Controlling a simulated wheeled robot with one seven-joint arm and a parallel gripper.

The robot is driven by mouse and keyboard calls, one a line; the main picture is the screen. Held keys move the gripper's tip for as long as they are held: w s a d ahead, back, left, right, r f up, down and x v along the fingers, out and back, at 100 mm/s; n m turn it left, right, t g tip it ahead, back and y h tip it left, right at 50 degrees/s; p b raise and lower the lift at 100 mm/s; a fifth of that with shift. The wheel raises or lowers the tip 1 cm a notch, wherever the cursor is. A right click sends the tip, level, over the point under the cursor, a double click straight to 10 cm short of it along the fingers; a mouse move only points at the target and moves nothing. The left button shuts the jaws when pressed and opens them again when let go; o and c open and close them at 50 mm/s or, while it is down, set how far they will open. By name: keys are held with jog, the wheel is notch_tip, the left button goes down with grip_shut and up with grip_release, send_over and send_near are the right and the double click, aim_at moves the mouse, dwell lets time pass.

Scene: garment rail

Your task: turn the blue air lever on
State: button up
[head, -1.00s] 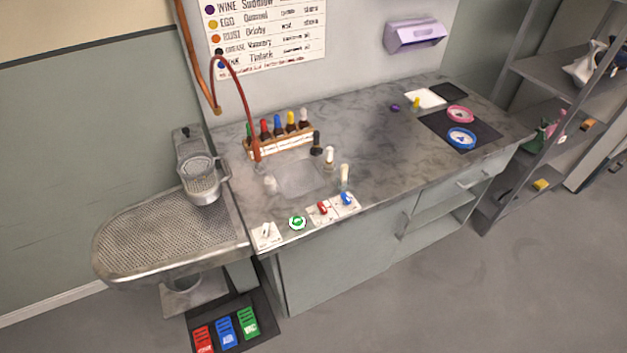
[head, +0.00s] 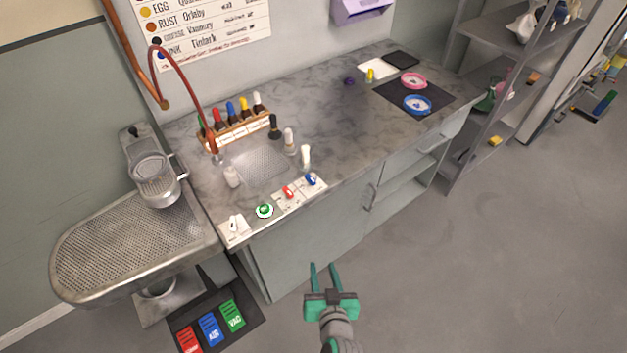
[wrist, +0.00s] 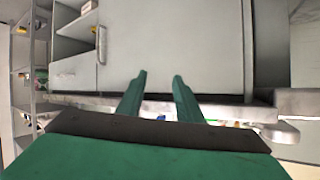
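The blue air lever (head: 311,179) is a small blue-knobbed control on a white plate at the front edge of the grey counter, to the right of a similar red lever (head: 288,192). Its exact setting is too small to tell. My green gripper (head: 326,278) is in front of the cabinet face, below the counter edge and the lever, apart from both. Its two fingers are spread with nothing between them. In the wrist view my gripper (wrist: 160,85) shows its open fingers against the grey cabinet front (wrist: 180,50); the lever cannot be made out clearly there.
A green round button (head: 264,211) and a white switch (head: 235,226) sit left of the levers. White bottles (head: 305,156) stand close behind them. Red, blue and green pedals (head: 209,328) lie on the floor at lower left. The floor at right is clear.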

jog(key=w+d+r+n+y, duration=0.2)
jog(key=w+r+n+y, duration=0.1)
jog(key=w+r, duration=0.55)
jog(key=n+g+y, duration=0.2)
jog(key=n+y, duration=0.1)
jog(key=n, duration=0.2)
send_near(311, 178)
jog(key=x, duration=0.8)
jog(key=shift+w+a+f, duration=0.1)
grip_shut()
